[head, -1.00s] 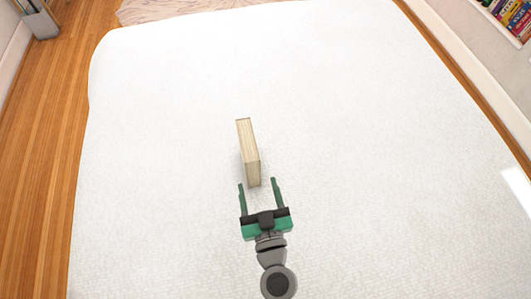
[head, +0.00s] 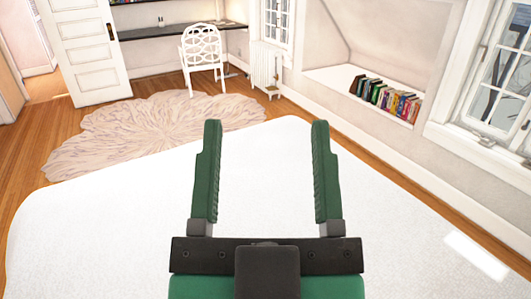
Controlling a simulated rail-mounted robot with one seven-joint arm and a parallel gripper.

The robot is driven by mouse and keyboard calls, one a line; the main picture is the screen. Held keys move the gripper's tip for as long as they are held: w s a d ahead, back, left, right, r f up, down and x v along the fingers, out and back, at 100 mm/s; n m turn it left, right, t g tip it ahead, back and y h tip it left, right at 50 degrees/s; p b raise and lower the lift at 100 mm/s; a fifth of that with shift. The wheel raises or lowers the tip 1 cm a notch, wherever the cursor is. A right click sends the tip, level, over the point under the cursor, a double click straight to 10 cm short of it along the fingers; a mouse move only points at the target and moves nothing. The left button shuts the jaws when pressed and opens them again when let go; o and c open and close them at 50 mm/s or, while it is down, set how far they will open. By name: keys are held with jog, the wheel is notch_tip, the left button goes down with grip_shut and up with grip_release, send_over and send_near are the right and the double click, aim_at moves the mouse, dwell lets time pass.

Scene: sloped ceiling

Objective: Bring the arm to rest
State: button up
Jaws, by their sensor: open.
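The black and green gripper body is at the bottom edge. The rest of my arm is out of view or hidden behind the gripper. The block that lay on the white surface does not show now.
A broad white surface (head: 105,225) spreads below my gripper. Beyond it are a pale rug (head: 150,133), a white chair (head: 202,50), a dark desk (head: 150,32) and a white door (head: 83,50). Books (head: 388,100) stand in a wall niche at right, beside a window (head: 500,70).

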notch_tip(320, 180, up, 39)
jog(key=p, duration=3.9)
jog(key=shift+a+y, duration=0.3)
jog(key=shift+y, duration=0.1)
jog(key=shift+w, duration=0.1)
